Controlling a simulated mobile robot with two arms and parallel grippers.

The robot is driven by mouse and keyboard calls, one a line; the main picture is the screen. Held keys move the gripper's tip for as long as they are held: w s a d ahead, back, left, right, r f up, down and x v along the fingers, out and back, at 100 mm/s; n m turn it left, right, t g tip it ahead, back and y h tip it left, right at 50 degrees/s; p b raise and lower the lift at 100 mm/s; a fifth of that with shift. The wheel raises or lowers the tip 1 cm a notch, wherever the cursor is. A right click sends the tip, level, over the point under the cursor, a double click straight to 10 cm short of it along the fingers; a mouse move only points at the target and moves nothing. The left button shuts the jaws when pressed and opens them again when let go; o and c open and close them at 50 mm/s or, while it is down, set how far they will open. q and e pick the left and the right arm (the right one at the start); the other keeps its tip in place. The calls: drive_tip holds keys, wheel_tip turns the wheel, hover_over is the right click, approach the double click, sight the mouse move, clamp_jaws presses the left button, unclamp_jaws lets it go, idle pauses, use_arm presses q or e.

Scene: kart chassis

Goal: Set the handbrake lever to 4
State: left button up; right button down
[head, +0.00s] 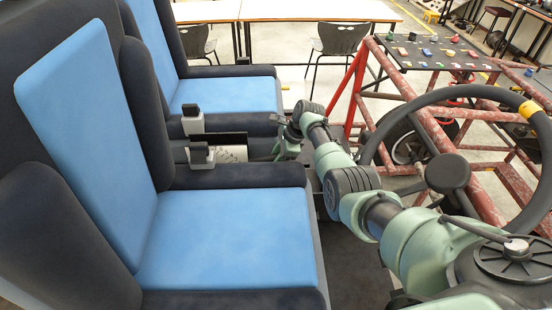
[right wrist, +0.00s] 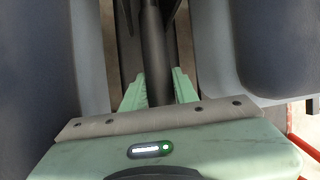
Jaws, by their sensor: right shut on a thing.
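The handbrake lever (right wrist: 155,55) is a dark, straight bar running up the middle of the right wrist view, between the two seats. My right gripper (right wrist: 159,90) has its green fingers on either side of the bar and is shut on it. In the head view my right gripper (head: 285,143) is at the gap between the blue seats, its arm reaching in from the lower right. My left gripper is not in view.
The near blue seat (head: 230,235) and far blue seat (head: 235,92) flank the gap. Black buckles (head: 201,154) stand between them. The steering wheel (head: 440,98) and red frame (head: 350,85) are at the right. Tables and chairs stand behind.

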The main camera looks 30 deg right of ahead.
idle(0.8)
drive_tip(key=r+p, duration=0.2)
drive_tip(key=a+r+h+p, duration=0.1)
drive_tip(key=r+p, duration=0.1)
drive_tip(key=w+a+r+g+h+p, duration=0.1)
drive_tip(key=r+p, duration=0.1)
drive_tip(key=shift+w+r, duration=0.1)
drive_tip(key=shift+r, duration=0.3)
drive_tip(key=w+a+r+g+h, duration=0.1)
drive_tip(key=a+r+h, duration=0.1)
drive_tip(key=r, duration=0.3)
drive_tip(key=shift+w+a, duration=0.15)
drive_tip(key=shift+a, duration=0.35)
drive_tip(key=c, duration=1.1)
unclamp_jaws()
